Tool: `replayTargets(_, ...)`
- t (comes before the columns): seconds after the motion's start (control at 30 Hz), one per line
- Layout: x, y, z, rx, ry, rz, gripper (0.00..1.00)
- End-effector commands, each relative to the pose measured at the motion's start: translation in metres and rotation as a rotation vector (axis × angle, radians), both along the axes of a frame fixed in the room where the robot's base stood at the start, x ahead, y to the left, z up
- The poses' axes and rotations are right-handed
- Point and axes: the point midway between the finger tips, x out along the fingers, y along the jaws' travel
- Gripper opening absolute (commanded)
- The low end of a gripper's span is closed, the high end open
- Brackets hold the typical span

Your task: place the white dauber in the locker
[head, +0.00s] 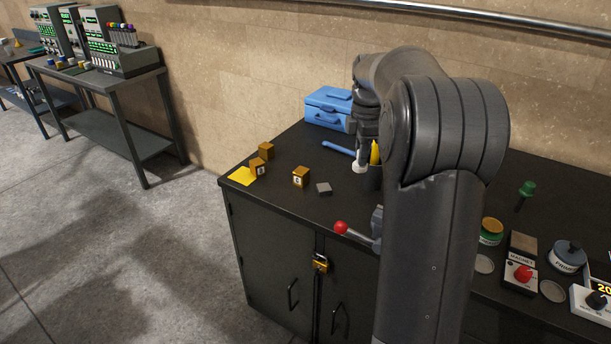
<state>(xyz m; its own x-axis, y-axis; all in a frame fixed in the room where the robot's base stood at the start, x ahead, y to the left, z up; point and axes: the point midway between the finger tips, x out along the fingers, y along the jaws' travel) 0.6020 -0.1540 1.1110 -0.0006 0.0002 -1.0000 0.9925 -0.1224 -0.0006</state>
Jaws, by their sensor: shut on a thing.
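The white dauber (359,168) shows as a small white end just below my gripper (361,154), over the back of the black workbench. My gripper points down and is shut on it; my arm hides part of the fingers. I cannot tell whether the dauber touches the bench. The locker appears to be the black cabinet (267,252) under the bench top.
A dark cup (373,180) with a yellow item stands close beside the dauber. A blue toolbox (328,108), a blue-handled tool (338,148), wooden cubes (300,177) and a yellow sheet (242,176) lie leftward. A red-knobbed lever (341,228) juts at the front edge.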

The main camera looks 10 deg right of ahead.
Motion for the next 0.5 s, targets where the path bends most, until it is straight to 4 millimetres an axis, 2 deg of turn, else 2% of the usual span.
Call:
replayTargets(0.2,0.019,0.041,-0.001,0.001,0.0,0.126,0.0)
replayTargets(0.5,0.019,0.04,-0.047,0.0,0.002,0.124,0.0)
